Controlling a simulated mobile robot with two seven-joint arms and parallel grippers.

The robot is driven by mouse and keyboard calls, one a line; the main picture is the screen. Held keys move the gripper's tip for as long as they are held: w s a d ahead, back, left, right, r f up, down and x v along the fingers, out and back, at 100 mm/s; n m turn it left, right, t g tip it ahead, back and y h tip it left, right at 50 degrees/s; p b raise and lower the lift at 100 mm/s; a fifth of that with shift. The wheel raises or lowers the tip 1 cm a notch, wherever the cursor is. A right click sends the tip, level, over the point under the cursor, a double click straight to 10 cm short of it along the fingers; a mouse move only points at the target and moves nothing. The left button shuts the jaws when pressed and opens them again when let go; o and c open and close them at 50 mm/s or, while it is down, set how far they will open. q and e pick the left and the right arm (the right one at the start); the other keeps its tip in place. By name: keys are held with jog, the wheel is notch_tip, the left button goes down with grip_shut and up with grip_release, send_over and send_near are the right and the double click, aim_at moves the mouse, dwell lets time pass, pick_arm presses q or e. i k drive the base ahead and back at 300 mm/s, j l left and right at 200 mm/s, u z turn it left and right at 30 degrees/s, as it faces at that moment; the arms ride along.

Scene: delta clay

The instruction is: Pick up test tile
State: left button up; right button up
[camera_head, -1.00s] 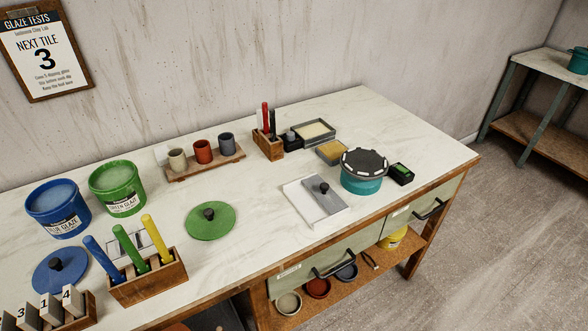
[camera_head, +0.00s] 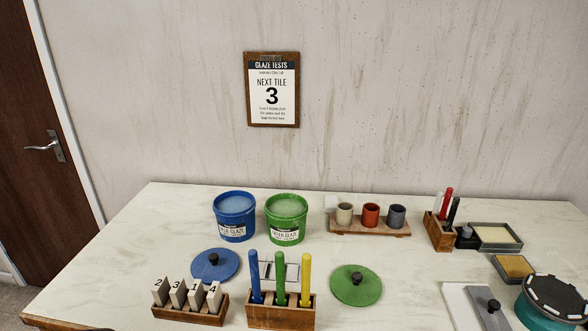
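The test tiles stand upright in a wooden rack (camera_head: 185,316) at the front left of the table. From left to right they read 2, 3, 1 and 4. The tile marked 3 (camera_head: 178,291) is second from the left, between tile 2 (camera_head: 160,291) and tile 1 (camera_head: 196,294). Tile 4 (camera_head: 214,298) is at the right end. A clipboard sign (camera_head: 272,90) on the wall reads "Glaze Tests, Next Tile 3". Neither of my grippers is in view.
A wooden holder (camera_head: 281,317) with blue, green and yellow handles stands right of the rack. Behind are a blue lid (camera_head: 215,265), blue glaze bucket (camera_head: 235,217) and green glaze bucket (camera_head: 287,218). A green lid (camera_head: 356,285) lies right. The table's left part is clear.

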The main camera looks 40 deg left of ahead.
aim_at(196, 295)
jog(key=u, duration=2.05)
